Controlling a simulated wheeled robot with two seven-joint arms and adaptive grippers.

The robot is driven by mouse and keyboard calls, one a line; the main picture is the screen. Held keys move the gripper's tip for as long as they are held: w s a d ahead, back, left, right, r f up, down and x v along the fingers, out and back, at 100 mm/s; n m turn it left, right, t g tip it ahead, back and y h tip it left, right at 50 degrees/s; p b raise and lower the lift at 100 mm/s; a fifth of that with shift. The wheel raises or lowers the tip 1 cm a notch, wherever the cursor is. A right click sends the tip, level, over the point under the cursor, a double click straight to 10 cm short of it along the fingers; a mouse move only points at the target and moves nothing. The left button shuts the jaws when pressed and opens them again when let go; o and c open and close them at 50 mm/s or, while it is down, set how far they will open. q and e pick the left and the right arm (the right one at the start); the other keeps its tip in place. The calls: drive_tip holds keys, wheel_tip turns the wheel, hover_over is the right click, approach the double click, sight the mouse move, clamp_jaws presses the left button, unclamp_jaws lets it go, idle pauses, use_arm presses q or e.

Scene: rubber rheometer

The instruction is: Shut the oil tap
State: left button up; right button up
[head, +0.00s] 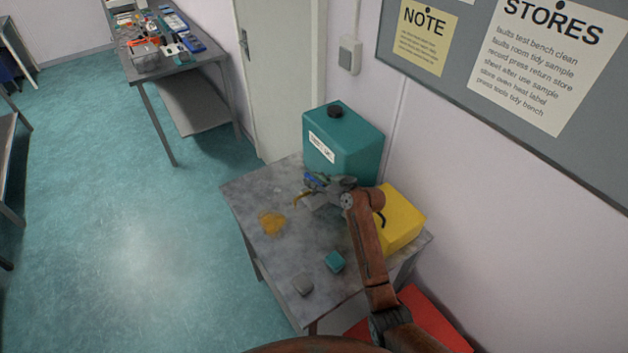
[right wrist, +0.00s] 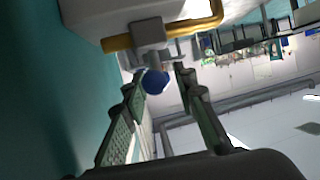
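The teal oil can (head: 350,145) with a black cap stands at the back of the grey table. Its tap, with a yellow spout (head: 299,201) and a blue handle (head: 314,179), is low on the can's front, partly hidden by my right gripper (head: 322,188). In the right wrist view the tap's grey body (right wrist: 148,34) and yellow pipe (right wrist: 190,27) show, with the round blue handle end (right wrist: 155,82) between the two fingertips of my right gripper (right wrist: 160,82). The fingers are apart, with gaps beside the handle. My left gripper is not in view.
An orange-yellow patch (head: 272,222) lies on the table (head: 245,203) below the spout. A teal cube (head: 335,261), a grey lump (head: 303,284) and a yellow box (head: 400,220) are also there. The wall stands close behind. A cluttered bench (head: 207,57) is farther off.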

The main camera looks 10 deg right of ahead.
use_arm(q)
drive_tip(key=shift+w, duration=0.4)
use_arm(e)
drive_tip(key=shift+w, duration=0.1)
drive_tip(key=shift+c, duration=0.4)
clamp_jaws()
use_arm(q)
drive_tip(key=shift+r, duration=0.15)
use_arm(e)
drive_tip(key=m+t+h+p, duration=0.1)
drive_tip(key=p, duration=0.2)
drive_tip(key=shift+a+r+m+h, duration=0.1)
drive_tip(key=shift+m+h, duration=0.2)
drive_tip(key=shift+m+h+p, duration=0.4)
drive_tip(key=shift+p, duration=0.15)
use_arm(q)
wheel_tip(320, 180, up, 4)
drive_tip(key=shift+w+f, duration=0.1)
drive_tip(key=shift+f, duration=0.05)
use_arm(e)
drive_tip(key=shift+o, duration=0.4)
unclamp_jaws()
